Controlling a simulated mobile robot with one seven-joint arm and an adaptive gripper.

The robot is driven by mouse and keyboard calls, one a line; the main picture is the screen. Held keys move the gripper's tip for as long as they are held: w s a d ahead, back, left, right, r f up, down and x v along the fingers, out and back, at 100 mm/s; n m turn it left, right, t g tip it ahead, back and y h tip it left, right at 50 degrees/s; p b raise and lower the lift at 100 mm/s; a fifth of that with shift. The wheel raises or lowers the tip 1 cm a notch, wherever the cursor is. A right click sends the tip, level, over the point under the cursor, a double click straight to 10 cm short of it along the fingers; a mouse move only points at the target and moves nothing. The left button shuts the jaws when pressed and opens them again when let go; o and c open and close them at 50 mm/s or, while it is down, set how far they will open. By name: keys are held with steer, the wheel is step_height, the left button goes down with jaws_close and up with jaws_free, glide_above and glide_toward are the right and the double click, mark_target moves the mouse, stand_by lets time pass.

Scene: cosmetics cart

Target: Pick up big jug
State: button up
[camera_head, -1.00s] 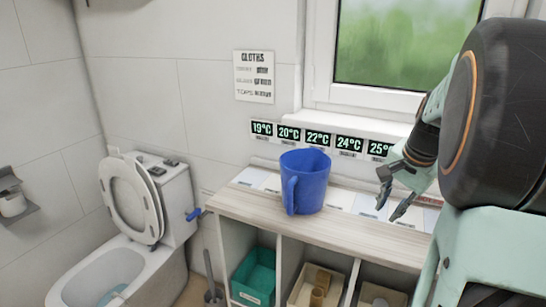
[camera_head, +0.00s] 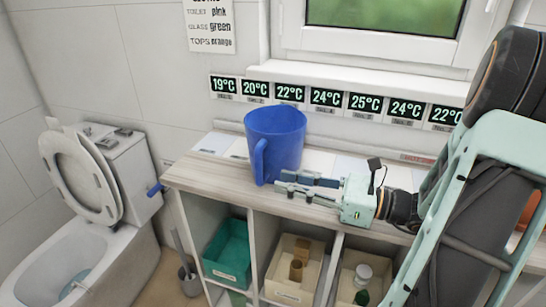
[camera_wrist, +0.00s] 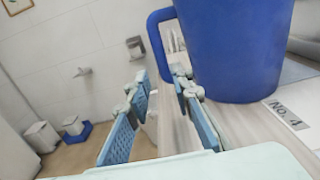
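The big blue jug (camera_head: 276,139) stands upright on the wooden cart top (camera_head: 215,182), with its handle (camera_head: 259,162) facing the front left. My gripper (camera_head: 279,181) is at the jug's lower front right in the head view, low over the cart top, its fingers pointing left. In the wrist view the jug (camera_wrist: 232,50) fills the upper right and its handle (camera_wrist: 156,40) shows just beyond the fingertips. My gripper (camera_wrist: 160,76) is open there, with a clear gap between the fingers. I cannot tell whether a finger touches the jug.
Temperature labels (camera_head: 290,93) line the wall behind the jug. Below the top are compartments with a green bin (camera_head: 227,250) and beige bins (camera_head: 290,288). A toilet (camera_head: 90,235) stands at left. A window ledge (camera_head: 375,84) is above the labels.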

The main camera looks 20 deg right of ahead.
mark_target(259, 188)
steer(key=x, duration=0.3)
steer(key=b+x, duration=0.1)
steer(key=x, duration=0.3)
steer(key=shift+w+a+r, duration=0.15)
steer(key=shift+w+r, duration=0.05)
steer(key=shift+w, duration=0.15)
steer(key=shift+c, duration=0.3)
jaws_close()
steer(key=shift+r, duration=0.1)
